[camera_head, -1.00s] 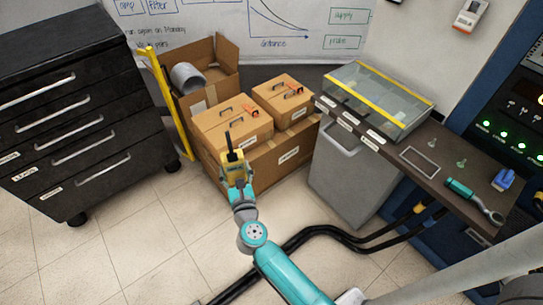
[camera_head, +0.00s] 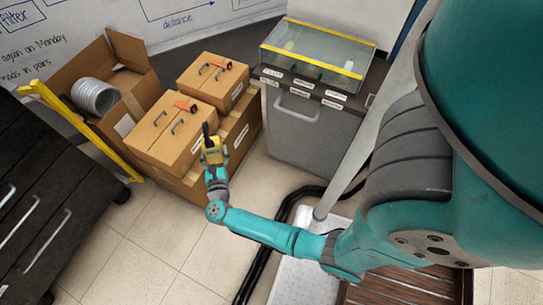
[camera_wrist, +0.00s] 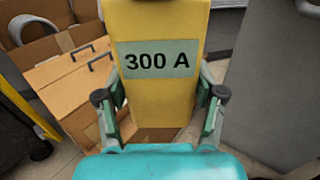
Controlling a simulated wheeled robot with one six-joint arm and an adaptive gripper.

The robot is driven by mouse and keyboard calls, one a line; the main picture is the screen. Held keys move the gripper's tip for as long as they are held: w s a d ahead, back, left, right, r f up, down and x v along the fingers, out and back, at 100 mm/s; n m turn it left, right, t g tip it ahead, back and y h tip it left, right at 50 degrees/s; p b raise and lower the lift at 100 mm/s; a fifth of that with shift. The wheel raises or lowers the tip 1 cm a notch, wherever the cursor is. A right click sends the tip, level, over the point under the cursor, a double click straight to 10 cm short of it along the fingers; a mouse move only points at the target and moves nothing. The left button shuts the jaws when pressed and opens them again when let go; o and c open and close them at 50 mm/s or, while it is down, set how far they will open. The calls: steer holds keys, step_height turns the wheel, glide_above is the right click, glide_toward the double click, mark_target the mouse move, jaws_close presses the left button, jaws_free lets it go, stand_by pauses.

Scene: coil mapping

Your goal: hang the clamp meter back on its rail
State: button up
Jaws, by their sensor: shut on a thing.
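The clamp meter (camera_head: 213,152) is yellow with a dark upper part, held up in front of the cardboard boxes in the head view. In the wrist view the clamp meter (camera_wrist: 160,85) shows its yellow body with a "300 A" label. My gripper (camera_wrist: 160,105) is shut on it, one finger at each side of the body. My gripper also shows in the head view (camera_head: 215,170), at the end of my teal arm. The top of the clamp meter is cut off in the wrist view. I cannot make out the rail in either current view.
Cardboard boxes (camera_head: 170,133) with handles stand behind the gripper, beside an open box (camera_head: 135,75) holding a grey duct. A yellow post (camera_head: 70,120) and a black drawer cabinet (camera_head: 40,210) are at left.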

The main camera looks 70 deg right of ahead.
steer(key=s+d+f+m+g+h, duration=0.1)
steer(key=s+d+f+m+g, duration=0.2)
steer(key=s, duration=0.4)
steer(key=s+d+f+m+g+h, duration=0.1)
steer(key=s+d+m+g, duration=0.2)
steer(key=s, duration=0.4)
steer(key=s+d+f+m+g, duration=0.1)
steer(key=s+d+f+g, duration=0.1)
steer(key=s+d+g, duration=0.4)
steer(key=s+d+f+t, duration=0.1)
steer(key=s+d+f, duration=0.1)
steer(key=d, duration=0.9)
steer(key=shift+f, duration=0.6)
steer(key=shift+s+d, duration=0.1)
steer(key=o, duration=1.5)
